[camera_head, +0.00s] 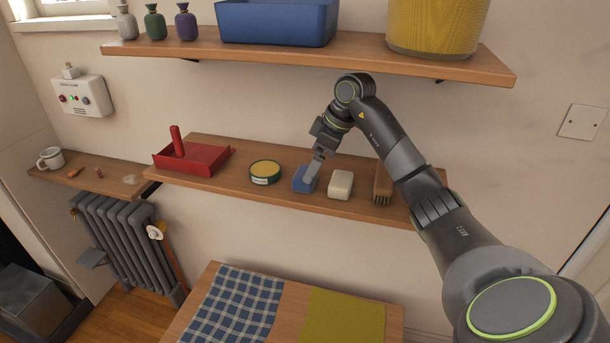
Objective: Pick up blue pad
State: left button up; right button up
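The blue pad (300,182) lies on the middle wooden shelf (225,187), between a round green-and-yellow tin (265,172) and a white block (340,185). My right gripper (311,178) reaches down from above, with its fingers at the right part of the pad and covering some of it. The pad appears to rest on the shelf. I cannot tell whether the fingers are closed on it. My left gripper is not in view.
A red dustpan-like tray (205,158) stands left of the tin, and a brush (382,187) stands right of the white block. An upper shelf (350,55) holds a blue bin (275,22) and a yellow basket (435,25). Below is a table (285,310) with cloths.

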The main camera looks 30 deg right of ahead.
aim_at(297, 185)
jog(key=shift+w+a, duration=0.45)
jog(key=p+x, duration=0.1)
jog(key=x, duration=0.4)
jog(key=shift+d+p, duration=0.1)
jog(key=shift+p, duration=0.3)
jog(key=shift+f, duration=0.1)
jog(key=c, duration=1.1)
jog(key=shift+o, duration=0.2)
